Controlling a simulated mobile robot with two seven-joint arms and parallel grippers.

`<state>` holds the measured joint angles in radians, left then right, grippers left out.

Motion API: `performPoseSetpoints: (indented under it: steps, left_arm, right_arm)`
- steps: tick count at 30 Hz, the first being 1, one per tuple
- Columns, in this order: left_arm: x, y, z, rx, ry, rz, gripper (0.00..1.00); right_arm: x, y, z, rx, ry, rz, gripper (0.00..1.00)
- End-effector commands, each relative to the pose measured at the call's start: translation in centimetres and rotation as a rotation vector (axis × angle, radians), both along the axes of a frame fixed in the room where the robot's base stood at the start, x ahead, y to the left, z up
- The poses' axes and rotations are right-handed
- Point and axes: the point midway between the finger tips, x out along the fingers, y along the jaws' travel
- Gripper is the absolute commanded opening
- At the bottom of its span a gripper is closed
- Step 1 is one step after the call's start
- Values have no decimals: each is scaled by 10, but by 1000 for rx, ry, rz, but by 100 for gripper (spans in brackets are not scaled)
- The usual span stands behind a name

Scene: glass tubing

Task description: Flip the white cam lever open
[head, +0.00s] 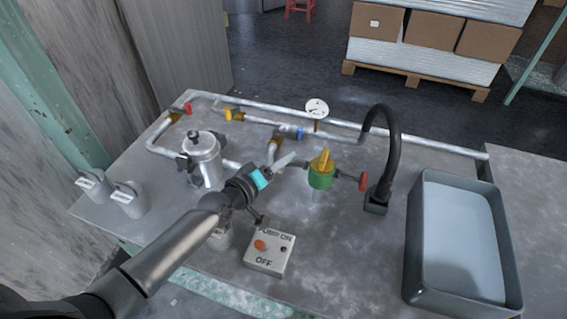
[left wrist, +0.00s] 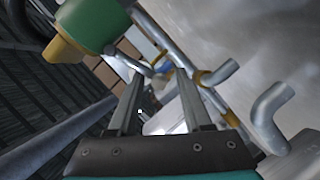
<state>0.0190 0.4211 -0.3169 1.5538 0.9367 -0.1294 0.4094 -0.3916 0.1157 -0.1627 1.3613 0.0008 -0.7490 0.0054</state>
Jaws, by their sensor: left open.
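My left gripper (head: 281,163) reaches over the bench from the left, its teal band (head: 260,179) beside the metal pot and its fingers toward the green valve. In the left wrist view the gripper (left wrist: 153,95) is open, with its two grey fingers apart. A pale piece (left wrist: 167,117) shows between them, and no contact with it is visible. I cannot tell whether it is the white cam lever. The green valve with its yellow top (head: 320,170) stands just right of the fingers; it also shows in the left wrist view (left wrist: 92,25). My right gripper is not seen.
A metal pot (head: 203,158) stands left of the gripper. A pump switch box (head: 269,252) lies in front. Two pale fittings (head: 94,184) (head: 128,198) stand at the left edge. A black curved spout (head: 385,135) and a grey basin (head: 412,235) are to the right.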

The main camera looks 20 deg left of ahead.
Motion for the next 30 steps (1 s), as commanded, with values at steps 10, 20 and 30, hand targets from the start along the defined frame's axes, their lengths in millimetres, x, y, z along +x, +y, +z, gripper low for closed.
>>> performPoseSetpoints:
  steps: [10,20,30]
  left_arm:
    - [9,-4,-2,1,0,-1,50]
    - [9,-4,-2,1,0,0,32]
    - [9,-3,-2,1,0,-1,0]
  right_arm:
    - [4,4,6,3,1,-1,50]
    - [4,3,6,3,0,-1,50]
    - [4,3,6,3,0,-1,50]
